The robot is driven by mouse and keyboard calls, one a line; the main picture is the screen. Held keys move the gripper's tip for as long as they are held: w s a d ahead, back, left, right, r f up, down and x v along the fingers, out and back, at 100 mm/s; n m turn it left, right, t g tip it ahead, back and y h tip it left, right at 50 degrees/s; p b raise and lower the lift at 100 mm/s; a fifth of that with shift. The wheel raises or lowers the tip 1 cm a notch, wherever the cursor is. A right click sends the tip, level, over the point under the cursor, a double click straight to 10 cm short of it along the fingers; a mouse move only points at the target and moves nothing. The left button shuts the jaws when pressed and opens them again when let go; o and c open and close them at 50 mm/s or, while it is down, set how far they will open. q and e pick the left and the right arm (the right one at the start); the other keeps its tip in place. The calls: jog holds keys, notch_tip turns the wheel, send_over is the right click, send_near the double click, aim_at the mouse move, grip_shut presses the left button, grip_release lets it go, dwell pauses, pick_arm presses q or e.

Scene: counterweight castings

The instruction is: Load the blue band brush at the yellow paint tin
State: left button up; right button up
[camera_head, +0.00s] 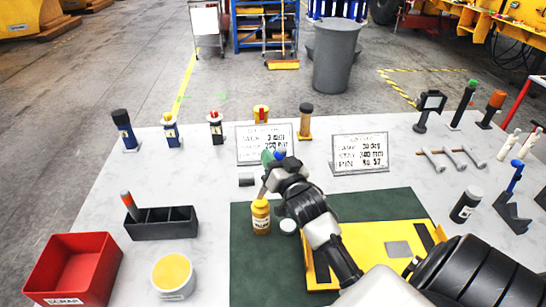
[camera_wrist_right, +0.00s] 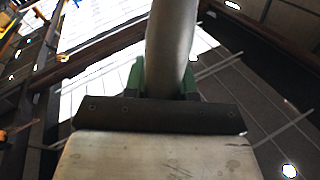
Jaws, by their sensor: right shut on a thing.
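My right gripper (camera_head: 268,176) is shut on a pale handle (camera_wrist_right: 172,45), which rises between its green finger pads in the wrist view. The brush's tip is not distinct in either view. My left gripper is not in view.
A round pale lid-like piece (camera_head: 288,227) lies beside the tin. A yellow board (camera_head: 345,260) is on the green mat (camera_head: 242,270). A white tub with a yellow top (camera_head: 172,275), a black divided holder (camera_head: 160,224) and a red bin (camera_head: 73,270) stand left. Sign cards stand behind.

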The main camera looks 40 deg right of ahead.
jog(key=shift+f, duration=0.45)
dwell(0.3)
jog(key=shift+f, duration=0.15)
dwell(1.1)
notch_tip(320, 180, up, 7)
jog(key=p, duration=0.6)
jog(key=shift+p, duration=0.4)
dwell(0.4)
